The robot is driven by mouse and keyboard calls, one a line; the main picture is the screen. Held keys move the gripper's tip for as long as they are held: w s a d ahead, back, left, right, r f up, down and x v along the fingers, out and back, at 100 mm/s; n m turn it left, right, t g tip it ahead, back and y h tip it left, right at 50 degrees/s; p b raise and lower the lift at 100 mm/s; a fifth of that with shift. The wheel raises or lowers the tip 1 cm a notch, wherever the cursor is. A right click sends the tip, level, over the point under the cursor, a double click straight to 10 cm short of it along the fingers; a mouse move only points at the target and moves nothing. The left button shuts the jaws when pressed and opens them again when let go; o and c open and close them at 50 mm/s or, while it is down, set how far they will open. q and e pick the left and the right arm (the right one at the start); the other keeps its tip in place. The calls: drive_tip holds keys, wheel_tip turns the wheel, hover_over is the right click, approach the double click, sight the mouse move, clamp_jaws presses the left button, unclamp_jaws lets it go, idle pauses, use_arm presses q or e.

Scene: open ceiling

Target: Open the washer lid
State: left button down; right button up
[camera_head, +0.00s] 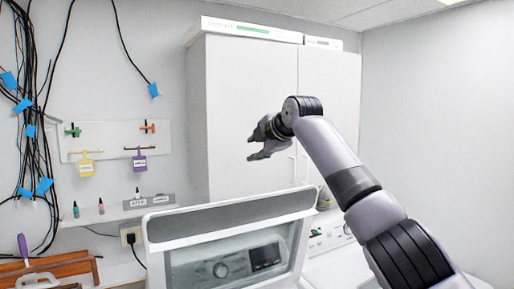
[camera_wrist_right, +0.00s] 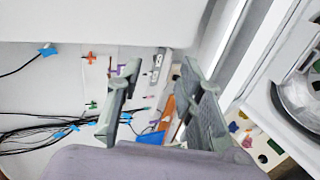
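The washer lid (camera_head: 230,212) stands raised and tilted up in the lower middle of the head view, with a grey top band and a glass panel. A dial and a dark display show in or through the glass. My right gripper (camera_head: 252,148) is above the lid, apart from it, in front of the white cabinet. In the right wrist view my right gripper (camera_wrist_right: 160,72) has its two fingers spread with nothing between them. The washer's round opening (camera_wrist_right: 300,92) shows at the right edge of that view, partly cut off. My left gripper is not in view.
A tall white cabinet (camera_head: 238,120) stands behind the lid. On the left wall are a pegboard (camera_head: 112,138) with tags, a small shelf (camera_head: 105,215) with bottles, and hanging cables (camera_head: 30,130). White machine tops lie right of the lid. The right wall is bare.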

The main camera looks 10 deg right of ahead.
drive_tip(key=v, duration=1.2)
drive_tip(key=shift+c, duration=0.3)
